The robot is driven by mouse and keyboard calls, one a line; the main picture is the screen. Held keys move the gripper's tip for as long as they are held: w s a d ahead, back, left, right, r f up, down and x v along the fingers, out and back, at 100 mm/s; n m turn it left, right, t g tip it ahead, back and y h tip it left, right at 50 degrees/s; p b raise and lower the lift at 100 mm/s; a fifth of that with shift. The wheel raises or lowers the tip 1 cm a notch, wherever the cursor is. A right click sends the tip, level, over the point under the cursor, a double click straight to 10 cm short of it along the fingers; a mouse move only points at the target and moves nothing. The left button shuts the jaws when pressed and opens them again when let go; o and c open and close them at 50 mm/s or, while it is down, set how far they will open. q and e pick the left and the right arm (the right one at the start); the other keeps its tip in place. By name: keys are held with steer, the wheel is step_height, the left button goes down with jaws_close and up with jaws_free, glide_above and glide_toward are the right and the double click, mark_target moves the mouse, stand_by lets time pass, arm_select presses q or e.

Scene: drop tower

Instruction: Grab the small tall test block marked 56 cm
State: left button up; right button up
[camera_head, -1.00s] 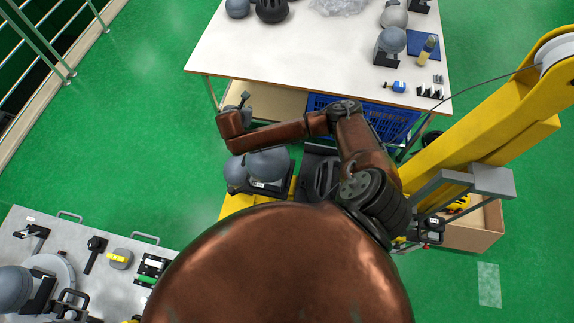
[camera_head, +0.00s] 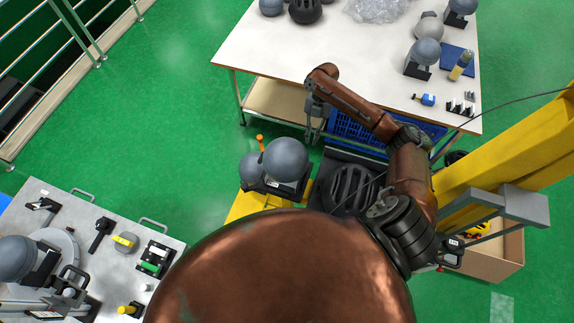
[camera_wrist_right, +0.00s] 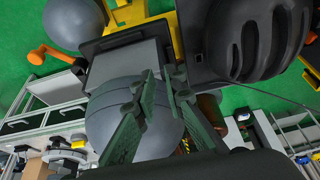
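Two grey rounded test blocks stand on a yellow platform in the head view: a larger one (camera_head: 287,159) on a black base with a white label, and a smaller one (camera_head: 251,168) to its left. The label is too small to read, so I cannot tell which block is marked 56 cm. My right gripper (camera_head: 314,132) hangs above and behind the larger block, beside the white table's front edge, open and empty. In the right wrist view its dark fingers (camera_wrist_right: 159,76) stand apart in front of a large grey rounded block (camera_wrist_right: 102,124). My left gripper is not in view.
The white table (camera_head: 290,62) carries more grey blocks (camera_head: 426,52), a black helmet (camera_head: 305,10) and small tools. A yellow column (camera_head: 500,150) stands at right, a metal cart (camera_head: 85,270) at lower left.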

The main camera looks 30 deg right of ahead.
steer(key=p+x, duration=0.1)
steer(key=x, duration=0.6)
steer(key=shift+s+a+f+p, duration=0.15)
steer(key=shift+f+p, duration=0.05)
steer(key=shift+p, duration=0.15)
steer(key=shift+c, duration=0.3)
jaws_close()
steer(key=shift+r, duration=0.1)
